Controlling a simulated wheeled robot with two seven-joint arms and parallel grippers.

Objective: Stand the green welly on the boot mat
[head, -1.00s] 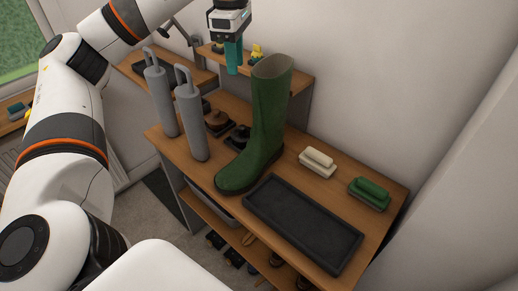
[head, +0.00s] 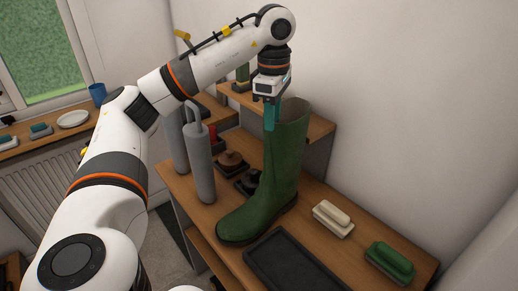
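The green welly (head: 277,170) stands upright on the wooden bench, its toe pointing to the lower left. It is just behind the dark boot mat (head: 290,265), whose near part is cut off by the bottom edge of the head view. My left gripper (head: 271,116) points down at the top of the welly's shaft, with a teal finger overlapping the left side of its rim. Only one finger shows clearly, so I cannot tell whether it grips the rim. My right gripper is not in view.
A cream brush (head: 333,219) and a green brush (head: 390,263) lie right of the welly. Grey boot-shaper-like cylinders (head: 201,165) with handles stand to its left. Dark round-topped items (head: 231,161) sit behind it. A raised shelf (head: 318,127) and the wall are close behind.

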